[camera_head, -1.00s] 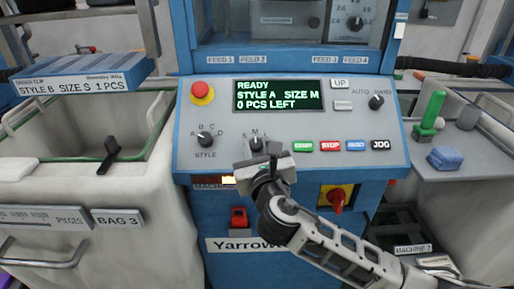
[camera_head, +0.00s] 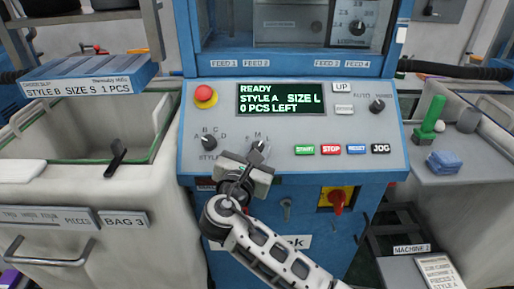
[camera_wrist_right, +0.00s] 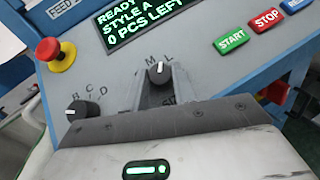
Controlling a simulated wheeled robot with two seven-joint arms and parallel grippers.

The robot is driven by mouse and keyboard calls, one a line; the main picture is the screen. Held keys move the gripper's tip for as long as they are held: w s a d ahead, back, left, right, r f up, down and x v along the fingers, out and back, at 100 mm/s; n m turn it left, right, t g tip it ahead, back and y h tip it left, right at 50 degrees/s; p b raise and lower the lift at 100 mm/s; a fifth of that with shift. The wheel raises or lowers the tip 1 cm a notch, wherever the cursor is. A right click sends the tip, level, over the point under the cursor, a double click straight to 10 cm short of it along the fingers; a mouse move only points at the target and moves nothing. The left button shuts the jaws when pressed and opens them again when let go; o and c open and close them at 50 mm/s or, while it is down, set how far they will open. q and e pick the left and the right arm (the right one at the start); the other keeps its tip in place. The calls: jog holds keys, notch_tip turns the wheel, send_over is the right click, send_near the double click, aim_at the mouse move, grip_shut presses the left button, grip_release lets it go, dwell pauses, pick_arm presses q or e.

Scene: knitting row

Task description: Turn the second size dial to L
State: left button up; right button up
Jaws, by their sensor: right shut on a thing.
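The size dial (camera_head: 258,146) is a dark knob on the grey sloping panel, below the S, M, L letters. It also shows in the right wrist view (camera_wrist_right: 158,73), with its white pointer line up toward the letters. In the head view the pointer leans to the upper right. The green display (camera_head: 281,99) reads READY, STYLE A, SIZE L, 0 PCS LEFT. My right gripper (camera_head: 255,158) reaches up from below and is shut on the size dial, a finger on each side. Its body hides part of the dial's lower surroundings. My left gripper is out of view.
The style dial (camera_head: 208,142) is just left of my right gripper. A red mushroom button (camera_head: 205,94) sits at the upper left. Green START (camera_head: 305,149), red STOP (camera_head: 331,149) and other buttons line the right. A red rotary switch (camera_head: 338,199) is below.

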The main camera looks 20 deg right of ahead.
jog(key=shift+w+a+m+g+h, duration=0.1)
jog(key=shift+m+g+h, duration=0.8)
jog(key=shift+m, duration=0.5)
jog(key=o, duration=1)
jog(key=shift+p, duration=0.35)
